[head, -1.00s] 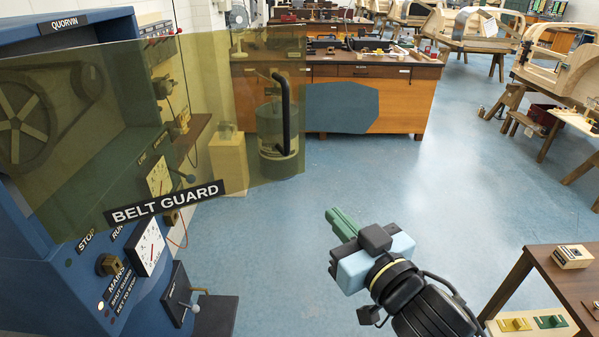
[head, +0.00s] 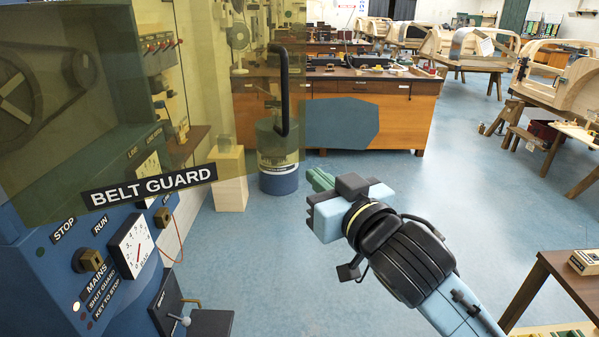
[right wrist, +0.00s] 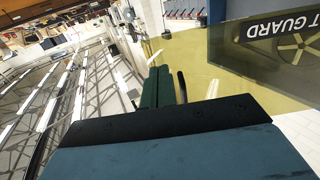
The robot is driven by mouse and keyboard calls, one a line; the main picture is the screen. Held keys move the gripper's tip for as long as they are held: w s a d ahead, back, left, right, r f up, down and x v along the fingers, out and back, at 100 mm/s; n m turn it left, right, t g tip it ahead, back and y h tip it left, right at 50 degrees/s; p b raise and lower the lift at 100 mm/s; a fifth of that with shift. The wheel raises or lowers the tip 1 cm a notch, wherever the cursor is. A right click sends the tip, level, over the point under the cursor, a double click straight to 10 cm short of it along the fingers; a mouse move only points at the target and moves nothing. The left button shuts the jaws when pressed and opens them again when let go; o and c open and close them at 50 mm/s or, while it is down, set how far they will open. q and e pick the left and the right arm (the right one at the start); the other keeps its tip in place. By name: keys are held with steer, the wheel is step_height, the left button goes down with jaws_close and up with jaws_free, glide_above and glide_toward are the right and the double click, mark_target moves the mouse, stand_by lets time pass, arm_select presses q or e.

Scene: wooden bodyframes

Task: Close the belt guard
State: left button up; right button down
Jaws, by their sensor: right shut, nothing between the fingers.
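The belt guard (head: 222,110) is a see-through yellow panel with a black "BELT GUARD" label. It stands swung out from the blue machine (head: 40,255) at the left of the head view, with a black bar handle (head: 279,90) upright near its free edge. A pulley wheel (head: 18,95) shows through it. The guard also shows in the right wrist view (right wrist: 215,62), with its label and the wheel at the right. My right gripper (head: 318,180) is shut and empty, to the right of and below the handle, apart from it. My left gripper is out of view.
A wooden workbench (head: 415,105) stands behind the guard. A blue cylinder (head: 278,180) and a pale wooden block (head: 229,180) are on the floor. A brown table (head: 560,275) is at lower right. The floor in the middle is clear.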

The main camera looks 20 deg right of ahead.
mark_target(292, 153)
steer(key=x, duration=0.7)
steer(key=shift+w+r, duration=0.15)
